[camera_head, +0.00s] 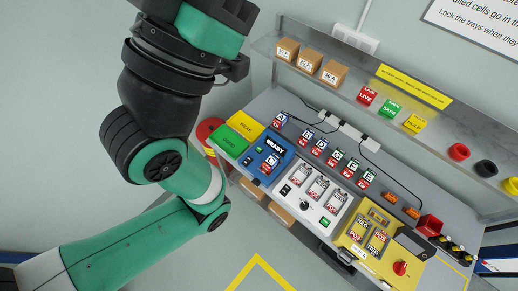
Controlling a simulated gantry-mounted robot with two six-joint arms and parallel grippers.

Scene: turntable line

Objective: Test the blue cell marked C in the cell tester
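A cell with a blue label (272,160) sits upright at the tester's front. Its letter looks like C but is small. Other cells stand in a row behind, among them A (281,119), B (304,137) and D (320,147). My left arm (170,150) comes in from the left and folds upward, in front of the bench's left end. Its fingertips do not show. My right gripper does not show.
Green GOOD (229,140) and yellow WEAK (246,124) trays lie left of the tester. A white three-bay unit (313,196) and a yellow unit (352,238) stand to its right. Boxes (310,61) and coloured signs stand on the shelf (350,76) above. Cables run behind the cells.

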